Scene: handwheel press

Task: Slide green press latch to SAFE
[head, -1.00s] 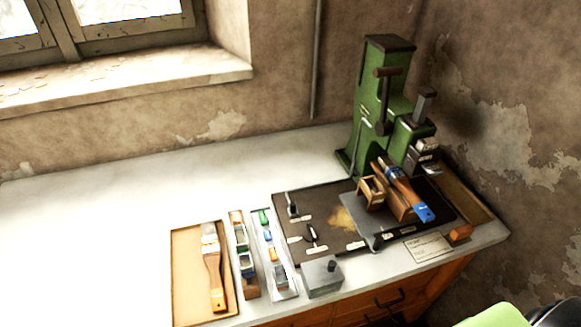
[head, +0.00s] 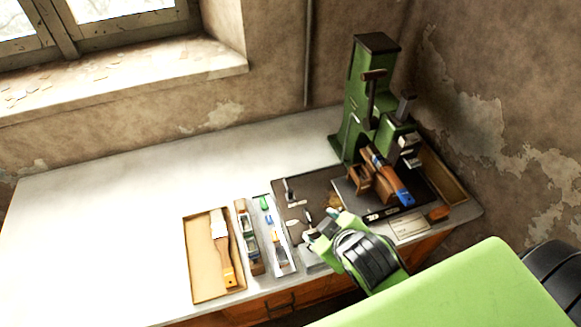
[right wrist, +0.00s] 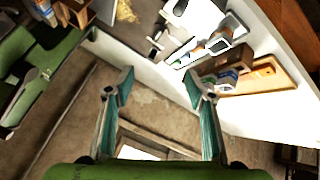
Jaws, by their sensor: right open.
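The green press (head: 372,90) stands upright at the back right of the table, with dark levers on its front. A brush with a blue tip (head: 404,196) lies in a wooden holder at its foot. A dark board (head: 290,183) before the press carries small levers and pale labels; I cannot read them or tell which part is the latch. My right gripper (head: 322,232) is over the board's front edge and hides part of it. In the right wrist view its jaws (right wrist: 158,92) are open and empty, with the green press (right wrist: 42,70) at the left. My left gripper is not in view.
A wooden tray with a brush (head: 196,262) and two narrow trays of small items (head: 252,262) (head: 285,262) lie left of the board. A paper card (head: 410,227) lies at the right front. The white table (head: 100,230) is clear at the left.

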